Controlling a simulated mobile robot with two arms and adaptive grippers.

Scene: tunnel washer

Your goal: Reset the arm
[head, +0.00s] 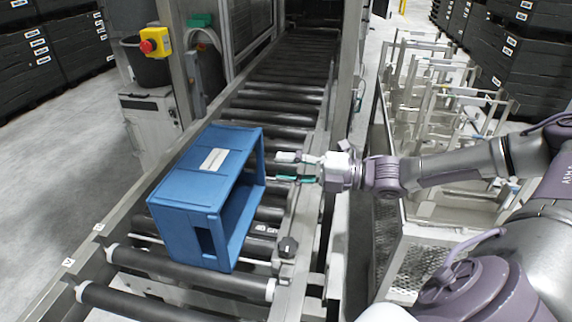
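My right arm reaches in from the right, and its gripper (286,168) is over the right side of the roller conveyor (276,94). The two fingers are apart with a gap between them, and nothing shows in the gap. The fingertips are just right of a blue crate (184,183); I cannot tell whether they touch it. The crate lies on its side on the rollers, with its open side facing right. A white label is on its upper face. My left arm and gripper do not show.
A yellow box with a red emergency button (147,46) is at the left. Dark stacked crates (52,46) stand at the back left. Grey floor (62,150) on the left is clear.

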